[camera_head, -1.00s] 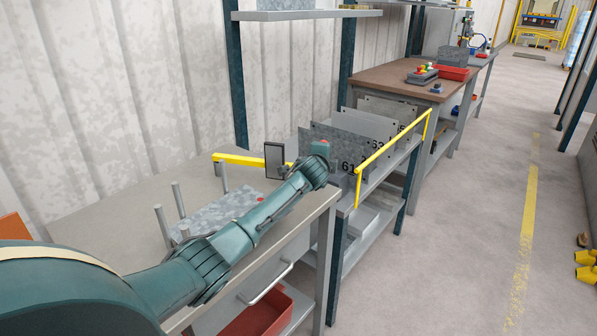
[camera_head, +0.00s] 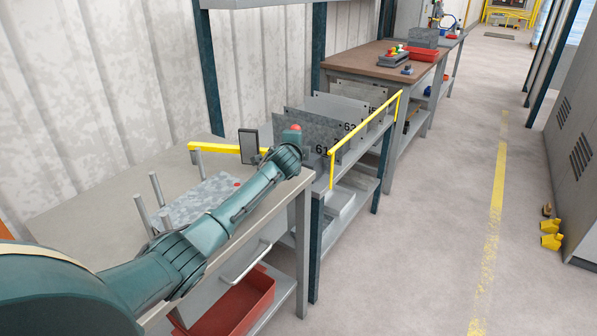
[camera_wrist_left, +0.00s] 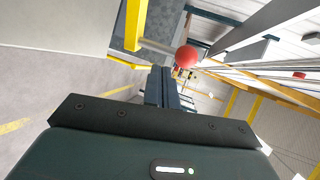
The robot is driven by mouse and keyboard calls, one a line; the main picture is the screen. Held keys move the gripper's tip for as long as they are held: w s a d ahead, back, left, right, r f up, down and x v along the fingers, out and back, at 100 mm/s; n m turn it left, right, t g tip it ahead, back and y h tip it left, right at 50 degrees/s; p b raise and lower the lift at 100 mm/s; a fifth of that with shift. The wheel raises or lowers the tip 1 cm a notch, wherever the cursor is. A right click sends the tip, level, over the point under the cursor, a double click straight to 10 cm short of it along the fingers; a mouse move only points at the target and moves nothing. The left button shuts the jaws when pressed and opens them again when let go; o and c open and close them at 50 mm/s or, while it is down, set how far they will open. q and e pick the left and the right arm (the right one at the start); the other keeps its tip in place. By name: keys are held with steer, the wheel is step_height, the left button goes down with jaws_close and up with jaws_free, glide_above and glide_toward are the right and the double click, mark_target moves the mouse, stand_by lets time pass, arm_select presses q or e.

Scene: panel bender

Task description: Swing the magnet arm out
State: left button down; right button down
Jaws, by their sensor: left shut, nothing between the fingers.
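The yellow magnet arm (camera_head: 228,148) reaches over the grey table from a short post, and a dark rectangular plate (camera_head: 249,146) stands by it. Its right end is hidden behind my left wrist. My left arm comes in from the left and ends beside it; its fingers cannot be made out in the head view. In the left wrist view my left gripper (camera_wrist_left: 166,86) is shut and empty. A red ball knob (camera_wrist_left: 187,56) is close to the fingertips, on a pale rod beside a yellow bar (camera_wrist_left: 136,25); contact cannot be judged. My right gripper is out of view.
A metal plate (camera_head: 200,203) lies on the grey table (camera_head: 75,210) among upright pins. Numbered sheets (camera_head: 315,133) stand in a rack behind a yellow rail (camera_head: 365,138). A red bin (camera_head: 228,305) sits below.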

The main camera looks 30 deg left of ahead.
arm_select(q)
steer(key=d+v, duration=0.1)
steer(key=v, duration=0.9)
steer(key=w+d+v, duration=0.1)
steer(key=d+v, duration=0.1)
steer(key=v, duration=0.8)
steer(key=shift+d+f, duration=0.15)
steer(key=shift+d, duration=0.2)
steer(key=shift+s, duration=0.1)
steer(key=s+d+f+n+g+h+p, duration=0.1)
steer(key=s+d+f+h, duration=0.1)
steer(key=s+d+f, duration=0.3)
steer(key=s+d+f+n+g+h, duration=0.1)
steer(key=s+d+f+n+h, duration=0.1)
steer(key=f, duration=0.5)
steer(key=s+d+f+n+h+p, duration=0.1)
steer(key=s+d+f+h, duration=0.1)
steer(key=s+d+f, duration=0.3)
steer(key=s+d+f+n+h, duration=0.1)
steer(key=s+f+n, duration=0.2)
steer(key=s, duration=0.4)
steer(key=s+d+f+n+g+h, duration=0.1)
steer(key=s+d+f+n, duration=0.1)
steer(key=s+f+n, duration=0.2)
steer(key=s, duration=0.3)
steer(key=shift+d+f, duration=0.3)
steer(key=shift+a, duration=0.1)
